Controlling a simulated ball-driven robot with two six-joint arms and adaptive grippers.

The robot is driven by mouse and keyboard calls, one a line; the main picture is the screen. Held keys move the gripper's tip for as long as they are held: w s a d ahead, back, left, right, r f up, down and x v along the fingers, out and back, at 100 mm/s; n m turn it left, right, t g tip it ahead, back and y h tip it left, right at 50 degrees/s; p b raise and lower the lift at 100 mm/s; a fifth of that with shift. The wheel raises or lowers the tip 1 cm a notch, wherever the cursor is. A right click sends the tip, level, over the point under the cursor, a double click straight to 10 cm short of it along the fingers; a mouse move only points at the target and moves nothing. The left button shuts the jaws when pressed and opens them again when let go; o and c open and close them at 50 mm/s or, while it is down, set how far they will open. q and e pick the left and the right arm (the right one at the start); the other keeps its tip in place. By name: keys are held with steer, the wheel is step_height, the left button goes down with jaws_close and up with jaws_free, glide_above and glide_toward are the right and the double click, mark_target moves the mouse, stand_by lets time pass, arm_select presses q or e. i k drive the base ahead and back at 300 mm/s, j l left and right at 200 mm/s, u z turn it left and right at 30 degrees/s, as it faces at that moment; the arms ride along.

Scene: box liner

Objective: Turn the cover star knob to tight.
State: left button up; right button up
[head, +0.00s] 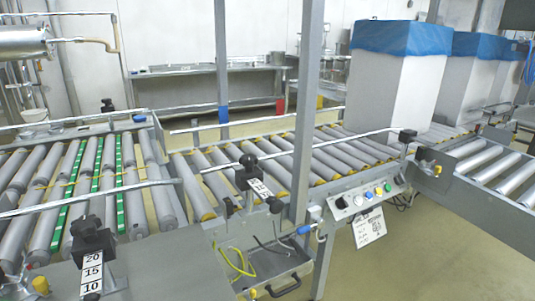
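Several black knobs stand on the conveyor's side frames, and I cannot tell which is the cover star knob. One large knob (87,230) is at the lower left, above a plate (91,275) marked 20, 15, 10. Another knob (249,162) is near the centre, on a bracket with a guide rail. A smaller knob (107,105) is at the back left, and one (407,135) is at the right rail end. Whether any is tight does not show. Neither of my grippers is in view.
A roller conveyor (345,152) crosses the scene, carrying tall white boxes (385,90) with blue liners at the right. A grey post (306,110) rises in front. Below are an open box with wires (262,266) and a button panel (362,197).

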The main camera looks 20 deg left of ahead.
mark_target(249, 160)
steer(key=l+u, duration=0.15)
steer(key=u, duration=0.3)
steer(key=i+l+u, duration=0.1)
steer(key=u, duration=0.3)
steer(key=l+u, duration=0.25)
steer(key=u, duration=0.2)
